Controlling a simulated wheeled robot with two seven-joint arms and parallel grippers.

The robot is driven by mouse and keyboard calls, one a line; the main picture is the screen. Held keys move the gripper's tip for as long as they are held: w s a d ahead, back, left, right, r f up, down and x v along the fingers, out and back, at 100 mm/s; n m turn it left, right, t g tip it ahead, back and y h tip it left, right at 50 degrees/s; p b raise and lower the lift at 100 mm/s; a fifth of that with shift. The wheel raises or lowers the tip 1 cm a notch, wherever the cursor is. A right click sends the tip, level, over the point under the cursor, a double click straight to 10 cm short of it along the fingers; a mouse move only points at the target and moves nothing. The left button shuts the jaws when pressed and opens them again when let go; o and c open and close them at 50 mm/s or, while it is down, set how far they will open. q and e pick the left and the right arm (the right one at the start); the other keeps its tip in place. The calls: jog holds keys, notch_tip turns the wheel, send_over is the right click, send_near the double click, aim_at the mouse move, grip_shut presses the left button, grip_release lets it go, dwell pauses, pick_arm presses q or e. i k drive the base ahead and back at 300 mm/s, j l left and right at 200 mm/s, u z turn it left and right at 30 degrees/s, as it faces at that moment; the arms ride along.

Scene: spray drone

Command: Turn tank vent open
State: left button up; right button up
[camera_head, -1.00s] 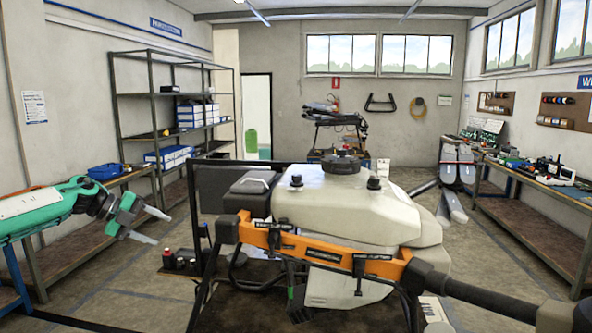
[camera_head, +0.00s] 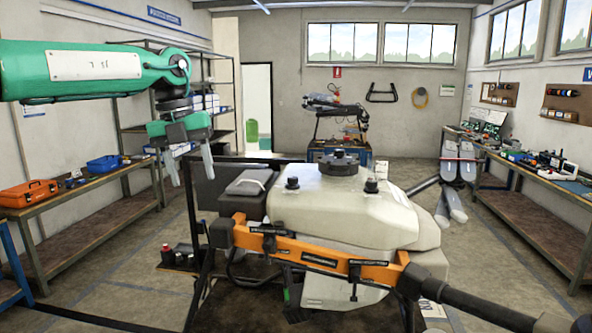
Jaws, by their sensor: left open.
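The drone's white tank (camera_head: 350,210) sits in the middle of the view behind an orange frame bar (camera_head: 320,257). On its top are a large black cap (camera_head: 339,164) and two small black knobs, a left one (camera_head: 292,183) and a right one (camera_head: 371,186). I cannot tell which of these is the vent, or how it is turned. My left gripper (camera_head: 190,172) is open and empty, fingers pointing down, in the air left of the tank and apart from it. My right gripper is not in view.
A black box (camera_head: 250,182) is beside the tank's left end. A workbench with an orange toolbox (camera_head: 28,193) and a blue bin (camera_head: 104,164) runs along the left wall. Another bench (camera_head: 530,170) is at right. The space above the tank is clear.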

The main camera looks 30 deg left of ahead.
aim_at(292, 180)
jog(key=i, duration=1.35)
